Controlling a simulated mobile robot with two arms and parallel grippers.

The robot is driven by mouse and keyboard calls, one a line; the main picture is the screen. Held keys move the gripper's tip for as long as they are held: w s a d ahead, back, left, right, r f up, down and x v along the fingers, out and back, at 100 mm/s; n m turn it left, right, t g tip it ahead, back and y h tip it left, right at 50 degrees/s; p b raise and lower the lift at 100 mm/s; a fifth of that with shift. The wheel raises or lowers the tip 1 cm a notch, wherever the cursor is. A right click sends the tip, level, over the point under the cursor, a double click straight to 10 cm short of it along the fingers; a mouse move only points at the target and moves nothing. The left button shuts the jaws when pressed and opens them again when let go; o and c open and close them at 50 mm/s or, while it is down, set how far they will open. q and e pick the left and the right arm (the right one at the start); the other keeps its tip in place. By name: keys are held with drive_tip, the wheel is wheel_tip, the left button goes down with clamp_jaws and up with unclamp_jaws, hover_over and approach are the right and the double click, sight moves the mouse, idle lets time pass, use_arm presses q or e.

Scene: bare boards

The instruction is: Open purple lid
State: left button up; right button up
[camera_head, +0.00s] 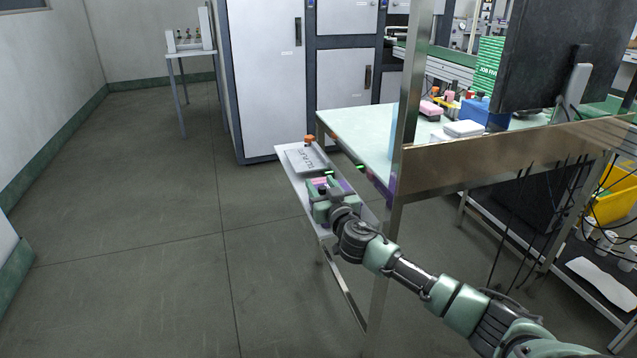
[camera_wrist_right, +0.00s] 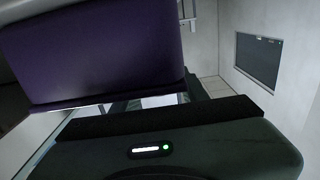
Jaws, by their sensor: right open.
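The purple lid (camera_wrist_right: 95,52) fills the upper left of the right wrist view, close to the camera and tilted. In the head view, small purple and pink patches (camera_head: 320,181) show beside my right gripper (camera_head: 327,187), which covers most of whatever is there. My right gripper is open at the narrow side table. In the wrist view one dark-padded finger (camera_wrist_right: 165,132) lies just below the purple lid's lower edge. I cannot tell whether it touches the lid. My left gripper is not in view.
The narrow side table (camera_head: 291,167) holds a grey lettered case (camera_head: 307,160) and an orange-capped item (camera_head: 309,140). A metal-framed workbench (camera_head: 365,133) with a monitor (camera_head: 545,50) stands close on the right. The floor (camera_head: 130,220) at left is clear.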

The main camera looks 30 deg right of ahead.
drive_tip(key=shift+x, duration=0.85)
clamp_jaws()
idle(0.8)
